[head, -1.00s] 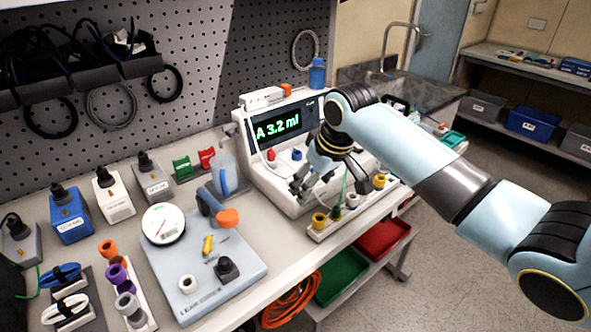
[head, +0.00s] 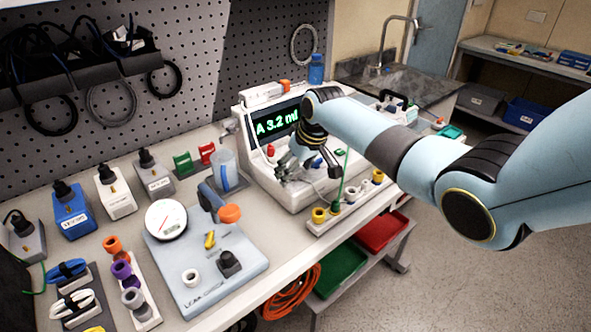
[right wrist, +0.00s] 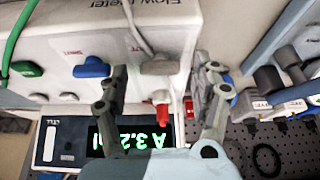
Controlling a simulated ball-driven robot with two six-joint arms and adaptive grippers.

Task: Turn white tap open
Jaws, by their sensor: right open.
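The white tap (right wrist: 160,66) sticks out from the white pump housing (right wrist: 65,47) in the right wrist view. My open right gripper (right wrist: 161,72) has one finger on each side of it, with visible gaps. In the head view my right gripper (head: 308,172) is at the front of the pump housing (head: 252,160) and hides the white tap. A red tap (right wrist: 162,115) is beside the white one, nearer the lit display (right wrist: 130,137). A blue tap (right wrist: 92,67) is to the left, outside the fingers. My left gripper is not in view.
A thin white tube (right wrist: 132,22) runs close to the white tap, and a green tube (right wrist: 14,42) is at the left. In the head view a rack with yellow and grey fittings (head: 345,207) stands in front of the pump. A grey board with a gauge (head: 205,270) lies to the left.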

